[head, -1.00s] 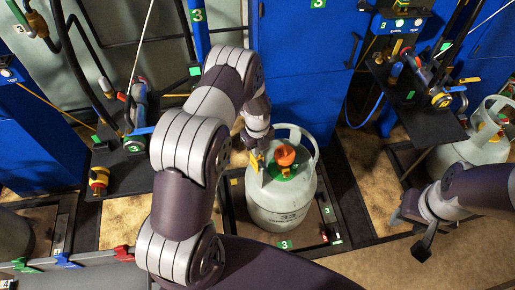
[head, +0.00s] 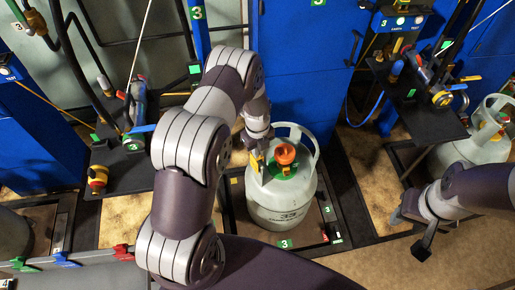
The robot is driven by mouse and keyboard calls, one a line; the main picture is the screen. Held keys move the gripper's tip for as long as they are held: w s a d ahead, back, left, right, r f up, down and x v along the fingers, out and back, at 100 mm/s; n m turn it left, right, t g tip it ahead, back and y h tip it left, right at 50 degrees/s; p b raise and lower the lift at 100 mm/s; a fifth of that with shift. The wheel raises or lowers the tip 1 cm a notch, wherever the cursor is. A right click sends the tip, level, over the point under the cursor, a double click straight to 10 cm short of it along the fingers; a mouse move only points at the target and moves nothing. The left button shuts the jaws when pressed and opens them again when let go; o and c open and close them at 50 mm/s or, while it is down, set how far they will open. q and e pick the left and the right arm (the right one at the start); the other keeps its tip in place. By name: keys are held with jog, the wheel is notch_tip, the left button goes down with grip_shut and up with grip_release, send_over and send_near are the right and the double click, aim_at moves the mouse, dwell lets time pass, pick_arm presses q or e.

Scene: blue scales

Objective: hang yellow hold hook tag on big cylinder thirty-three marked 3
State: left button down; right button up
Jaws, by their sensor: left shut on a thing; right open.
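The big grey cylinder (head: 281,207) marked 33 stands upright on the scale platform, with a green 3 label (head: 285,244) on the platform's front edge. It has an orange cap (head: 286,153) and a collar handle (head: 309,142) around its top. My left gripper (head: 256,153) is at the left side of the collar, shut on the yellow hook tag (head: 254,162), which is small and partly hidden. I cannot tell whether the tag touches the collar. My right gripper (head: 408,234) is open and empty, to the right of the cylinder above the floor.
Another grey cylinder (head: 469,154) stands at the right. A black shelf (head: 432,120) with valves and hoses juts out above the right side. Blue cabinets (head: 300,70) stand behind. Red, blue and green clips (head: 67,260) sit on a rail at lower left.

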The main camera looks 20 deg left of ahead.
pick_arm(q)
jog(key=shift+f+b, duration=0.95)
jog(key=shift+f, duration=0.5)
jog(key=c, duration=1.2)
grip_release()
jog(key=shift+r, duration=0.2)
jog(key=shift+r+p, duration=3.1)
jog(key=shift+r, duration=0.55)
